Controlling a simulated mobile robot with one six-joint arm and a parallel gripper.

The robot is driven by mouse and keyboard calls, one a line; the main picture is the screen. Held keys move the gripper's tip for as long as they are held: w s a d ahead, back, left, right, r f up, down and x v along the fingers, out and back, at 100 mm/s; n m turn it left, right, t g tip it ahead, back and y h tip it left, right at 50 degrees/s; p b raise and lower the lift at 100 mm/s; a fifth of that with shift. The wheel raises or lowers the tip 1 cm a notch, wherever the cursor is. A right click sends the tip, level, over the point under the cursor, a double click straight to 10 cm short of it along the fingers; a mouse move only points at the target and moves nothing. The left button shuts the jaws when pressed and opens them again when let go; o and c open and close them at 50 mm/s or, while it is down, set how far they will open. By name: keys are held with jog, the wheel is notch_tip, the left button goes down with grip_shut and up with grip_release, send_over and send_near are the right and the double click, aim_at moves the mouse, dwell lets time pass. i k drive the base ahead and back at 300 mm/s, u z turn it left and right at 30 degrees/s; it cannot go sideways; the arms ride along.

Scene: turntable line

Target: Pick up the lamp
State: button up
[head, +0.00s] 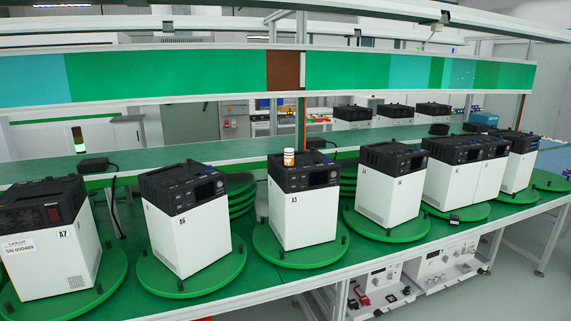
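A stack light (79,140) with a dark upper part and a lit pale green section stands at the back left, behind the bench. My gripper is not in view.
White boxes with black tops, such as A6 (190,235) and A7 (50,262), stand on green round turntables (192,285) along the green bench. An overhead rail with coloured panels (170,75) spans the back. The grey floor (520,285) at front right is clear.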

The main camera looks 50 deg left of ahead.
aim_at(288, 153)
jog(key=z, duration=0.2)
jog(key=k, duration=0.2)
jog(key=u, duration=3.05)
jog(key=k, duration=0.65)
jog(key=z, duration=0.2)
jog(key=i, duration=0.6)
jog(key=z, duration=0.05)
